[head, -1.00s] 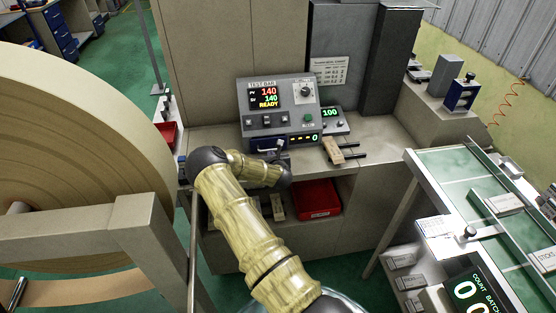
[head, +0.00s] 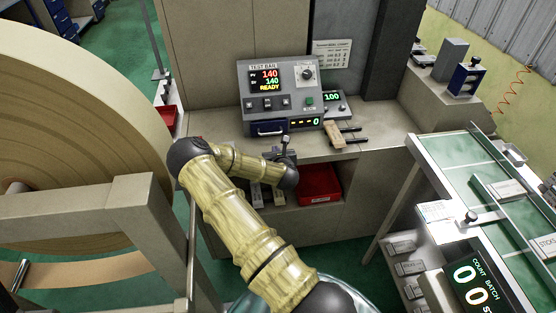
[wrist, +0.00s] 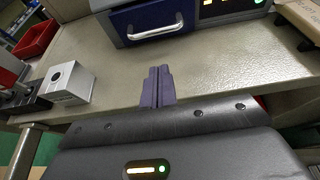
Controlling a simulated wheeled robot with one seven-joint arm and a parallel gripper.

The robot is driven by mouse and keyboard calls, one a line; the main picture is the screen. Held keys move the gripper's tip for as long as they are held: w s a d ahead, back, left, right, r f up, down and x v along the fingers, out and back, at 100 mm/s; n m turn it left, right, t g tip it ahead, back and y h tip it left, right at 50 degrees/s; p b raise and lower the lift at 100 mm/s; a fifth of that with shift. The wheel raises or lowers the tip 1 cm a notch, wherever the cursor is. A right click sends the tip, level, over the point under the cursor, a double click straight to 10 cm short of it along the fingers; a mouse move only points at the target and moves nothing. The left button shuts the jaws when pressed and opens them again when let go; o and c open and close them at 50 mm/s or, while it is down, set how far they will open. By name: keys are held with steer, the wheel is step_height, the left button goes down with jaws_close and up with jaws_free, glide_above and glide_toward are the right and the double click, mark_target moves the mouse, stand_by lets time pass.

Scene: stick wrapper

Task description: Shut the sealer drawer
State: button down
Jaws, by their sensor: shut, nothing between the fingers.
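The sealer (head: 280,95) is a grey box with a lit display on the bench. Its drawer (head: 266,129) has a blue front low on the left side of the face, with a pale bar handle. In the wrist view the drawer front (wrist: 155,17) and its handle (wrist: 156,32) are at the top. The front looks about level with the housing; I cannot tell if a small gap is left. My gripper (wrist: 158,70) is shut and empty, its purple fingers together over the bench edge, in front of the drawer and apart from it.
A white box with a round hole (wrist: 68,82) stands left of my fingers. A red bin (head: 318,184) is on the shelf below. A big paper roll (head: 90,110) crowds the left.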

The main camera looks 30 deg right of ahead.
steer(key=b+v, duration=0.1)
steer(key=v, duration=0.5)
stand_by(0.3)
steer(key=shift+a, duration=0.2)
